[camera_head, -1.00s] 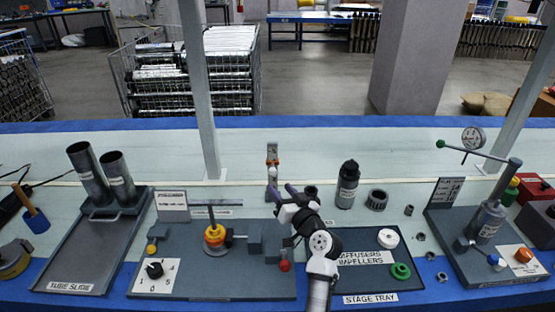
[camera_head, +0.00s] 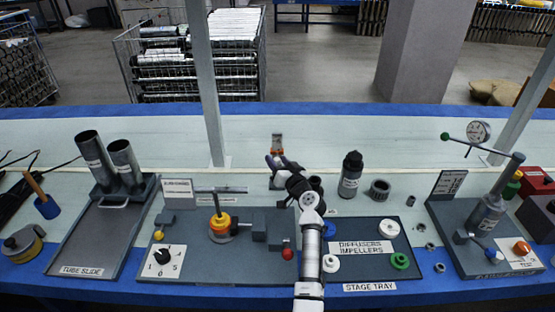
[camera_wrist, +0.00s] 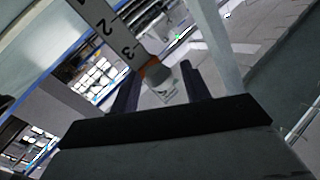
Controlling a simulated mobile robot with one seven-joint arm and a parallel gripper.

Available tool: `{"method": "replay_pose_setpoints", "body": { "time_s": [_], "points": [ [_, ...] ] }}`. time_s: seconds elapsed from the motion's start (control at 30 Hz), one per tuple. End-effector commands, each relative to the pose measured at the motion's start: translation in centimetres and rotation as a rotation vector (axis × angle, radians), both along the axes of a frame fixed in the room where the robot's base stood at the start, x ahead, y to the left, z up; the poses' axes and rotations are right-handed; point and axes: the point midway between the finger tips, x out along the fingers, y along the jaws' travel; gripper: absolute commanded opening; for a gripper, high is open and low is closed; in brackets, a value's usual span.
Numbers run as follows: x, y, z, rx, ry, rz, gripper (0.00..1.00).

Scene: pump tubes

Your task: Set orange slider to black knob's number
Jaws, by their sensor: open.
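The orange slider (camera_head: 277,152) is on a small upright scale at the back of the bench, partly hidden by my gripper. In the wrist view the orange slider (camera_wrist: 149,68) sits beside the 3 on the white scale (camera_wrist: 107,28), with the 2 farther along. A pale cap (camera_wrist: 164,88) on it lies between my fingers. My gripper (camera_head: 275,161) is open, its fingers (camera_wrist: 158,88) on either side of the cap; contact cannot be told. The black knob (camera_head: 163,256) sits on a white numbered dial plate (camera_head: 175,268) at front left; its pointed number is too small to read surely.
My arm crosses the bench between a grey pump fixture (camera_head: 225,275) and the stage tray (camera_head: 370,280). The bench behind the scale is clear.

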Motion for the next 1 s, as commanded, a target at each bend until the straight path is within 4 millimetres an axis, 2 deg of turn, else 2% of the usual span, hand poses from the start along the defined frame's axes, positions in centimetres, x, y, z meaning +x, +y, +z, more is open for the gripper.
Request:
{"method": "replay_pose_setpoints", "body": {
  "time_s": [0.37, 0.47, 0.73, 1.0],
  "points": [
    [0.62, 0.34, -0.02, -0.001, 0.0, -0.001, 0.47],
    [0.61, 0.34, -0.02, -0.001, 0.0, -0.001, 0.36],
    [0.59, 0.43, -0.01, -0.001, 0.0, 0.001, 0.01],
    [0.57, 0.56, -0.52, -0.001, 0.0, 0.004, 0.0]
  ]
}}
